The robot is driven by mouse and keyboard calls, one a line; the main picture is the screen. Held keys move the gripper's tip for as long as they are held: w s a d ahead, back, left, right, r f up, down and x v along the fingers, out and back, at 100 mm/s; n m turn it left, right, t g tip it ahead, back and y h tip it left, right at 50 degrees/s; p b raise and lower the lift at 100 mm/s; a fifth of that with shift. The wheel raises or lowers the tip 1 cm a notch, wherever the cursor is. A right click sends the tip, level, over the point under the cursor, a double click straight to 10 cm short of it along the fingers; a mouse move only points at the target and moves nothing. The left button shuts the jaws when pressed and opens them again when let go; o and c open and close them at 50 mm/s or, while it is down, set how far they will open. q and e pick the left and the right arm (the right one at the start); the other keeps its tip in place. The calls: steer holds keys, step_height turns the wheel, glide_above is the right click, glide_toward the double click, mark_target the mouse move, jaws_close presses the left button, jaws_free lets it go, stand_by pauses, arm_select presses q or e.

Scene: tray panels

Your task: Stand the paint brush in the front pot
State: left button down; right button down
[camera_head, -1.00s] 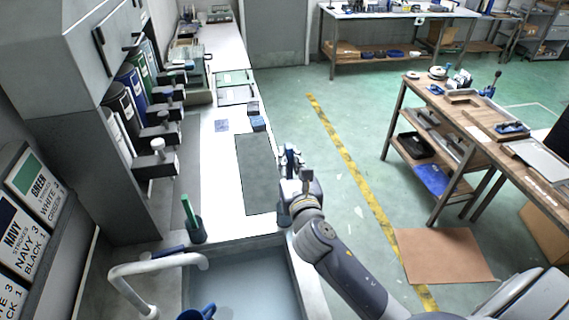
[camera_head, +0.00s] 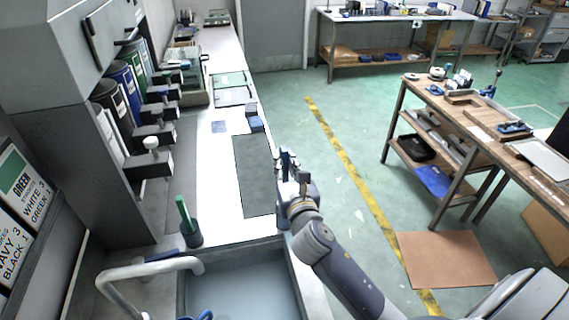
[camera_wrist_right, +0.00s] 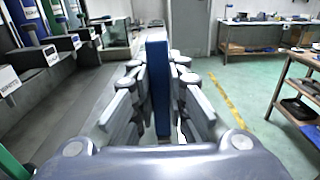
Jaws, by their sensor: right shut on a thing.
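My right gripper (camera_head: 294,172) is over the counter's right edge, beside the dark mat. It is shut on an upright blue bar, which looks like the paint brush (camera_wrist_right: 158,85); the bar stands between the fingers in the wrist view. Its lower end is hidden by the gripper. I cannot make out another pot.
The sink (camera_head: 240,285) lies in front, with a white tap (camera_head: 150,268) at its left. A dark grey mat (camera_head: 253,175) lies on the white counter. Dispensers with knobs (camera_head: 150,144) line the left side. A wooden bench (camera_head: 480,125) stands right, across open floor.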

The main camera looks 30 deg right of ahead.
mark_target(284, 181)
steer(key=shift+f+b, duration=0.3)
steer(key=shift+f, duration=0.25)
steer(key=shift+f+b, duration=0.85)
steer(key=shift+b, duration=0.15)
steer(key=shift+f+b, duration=0.95)
steer(key=shift+f, duration=0.7)
steer(key=shift+f+b, duration=0.8)
steer(key=shift+f, duration=0.4)
steer(key=c, duration=1.5)
jaws_free()
steer(key=v, duration=1.2)
